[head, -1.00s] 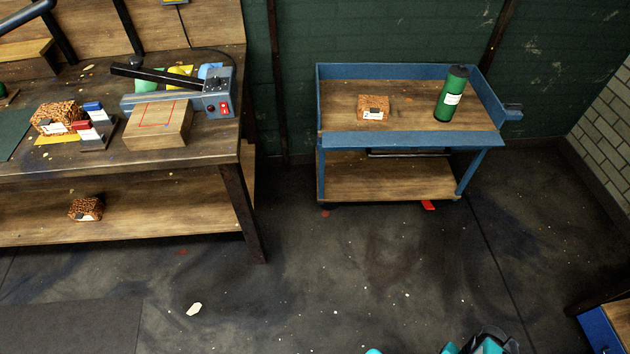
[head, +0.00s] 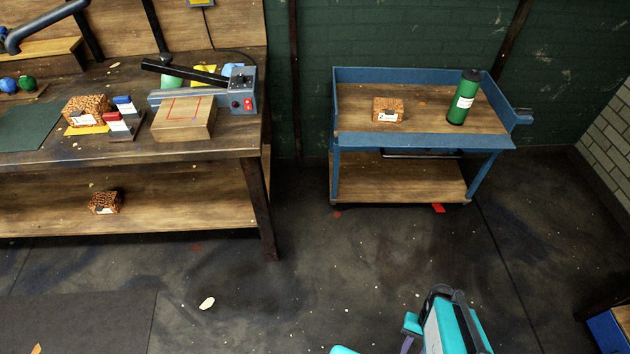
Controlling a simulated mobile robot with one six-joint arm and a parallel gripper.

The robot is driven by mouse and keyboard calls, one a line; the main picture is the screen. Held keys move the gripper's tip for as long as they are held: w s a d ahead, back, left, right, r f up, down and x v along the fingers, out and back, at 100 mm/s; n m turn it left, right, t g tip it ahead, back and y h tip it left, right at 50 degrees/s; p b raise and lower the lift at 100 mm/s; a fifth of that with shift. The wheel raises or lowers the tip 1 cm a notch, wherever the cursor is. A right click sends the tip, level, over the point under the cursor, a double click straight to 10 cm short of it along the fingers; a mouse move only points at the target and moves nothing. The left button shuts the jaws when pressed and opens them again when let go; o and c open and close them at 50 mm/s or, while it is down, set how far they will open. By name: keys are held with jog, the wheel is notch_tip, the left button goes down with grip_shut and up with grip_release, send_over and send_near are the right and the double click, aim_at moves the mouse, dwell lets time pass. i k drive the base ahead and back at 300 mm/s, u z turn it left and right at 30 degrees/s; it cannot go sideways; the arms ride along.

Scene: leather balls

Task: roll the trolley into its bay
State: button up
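The trolley (head: 425,141) has a blue frame, a wooden top tray and a wooden lower shelf (head: 400,180). It stands upright close to the green back wall, to the right of the workbench. Teal and grey parts of my arm show at the bottom, well short of the trolley. No gripper fingers show.
The wooden workbench (head: 150,150) fills the left, its leg (head: 261,210) standing left of the trolley with a gap. A grey mat (head: 80,318) lies at bottom left. A blue-sided wooden item (head: 607,325) is at the right edge. The middle floor (head: 330,270) is largely clear.

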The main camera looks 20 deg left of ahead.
aim_at(400, 175)
jog(key=z, duration=0.25)
jog(key=k, duration=0.2)
jog(key=u, duration=2.45)
jog(key=k, duration=0.65)
jog(key=z, duration=0.3)
jog(key=i, duration=1.65)
jog(key=u, duration=0.25)
